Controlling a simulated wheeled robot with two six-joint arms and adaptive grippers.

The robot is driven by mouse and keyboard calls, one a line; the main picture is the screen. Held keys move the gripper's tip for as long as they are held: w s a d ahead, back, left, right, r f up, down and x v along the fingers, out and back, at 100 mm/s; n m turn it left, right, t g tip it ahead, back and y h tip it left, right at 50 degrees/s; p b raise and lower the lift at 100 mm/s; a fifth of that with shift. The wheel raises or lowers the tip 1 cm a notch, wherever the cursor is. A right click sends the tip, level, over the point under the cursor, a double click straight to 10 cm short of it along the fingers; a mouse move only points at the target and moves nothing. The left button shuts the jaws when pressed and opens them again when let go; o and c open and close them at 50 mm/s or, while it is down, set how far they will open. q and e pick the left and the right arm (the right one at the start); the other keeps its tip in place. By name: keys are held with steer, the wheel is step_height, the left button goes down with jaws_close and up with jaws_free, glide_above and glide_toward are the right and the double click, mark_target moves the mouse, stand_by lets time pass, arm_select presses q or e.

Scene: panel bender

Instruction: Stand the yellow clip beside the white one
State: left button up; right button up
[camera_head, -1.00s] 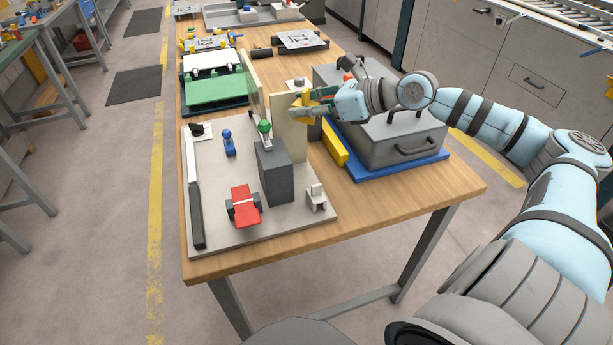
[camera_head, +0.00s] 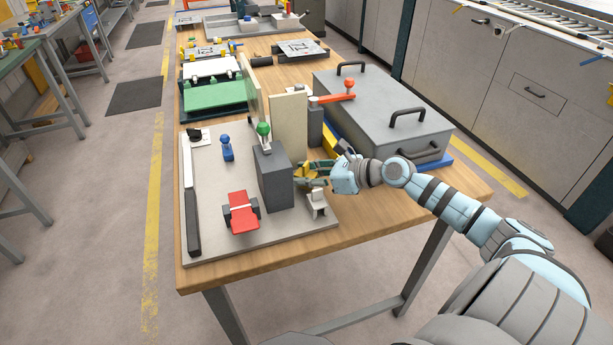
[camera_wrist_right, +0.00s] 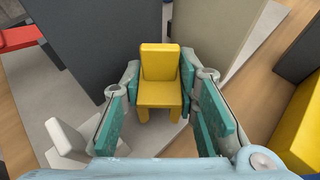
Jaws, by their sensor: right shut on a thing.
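The yellow clip (camera_wrist_right: 160,75) is a small chair-shaped block, held upright between the teal-padded fingers of my right gripper (camera_wrist_right: 163,100) in the right wrist view. In the head view my right gripper (camera_head: 314,172) is low over the right edge of the light board, beside the dark grey block, and mostly covers the clip. The white clip (camera_head: 316,203) stands on the board just in front of the gripper; it also shows in the right wrist view (camera_wrist_right: 68,138) at the lower left. I cannot tell whether the yellow clip touches the board. My left gripper is out of view.
The dark grey block (camera_head: 272,178) with a green knob stands close left of the gripper. A beige upright plate (camera_head: 288,125) is behind it. A grey lidded case (camera_head: 385,115) with black handles is at the right. A red part (camera_head: 241,212) lies on the board (camera_head: 215,232).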

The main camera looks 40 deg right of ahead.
steer(key=shift+f, duration=0.1)
steer(key=shift+f+b, duration=0.5)
steer(key=shift+b, duration=0.05)
steer(key=o, duration=0.6)
steer(key=shift+o, duration=0.2)
steer(key=shift+r, duration=0.1)
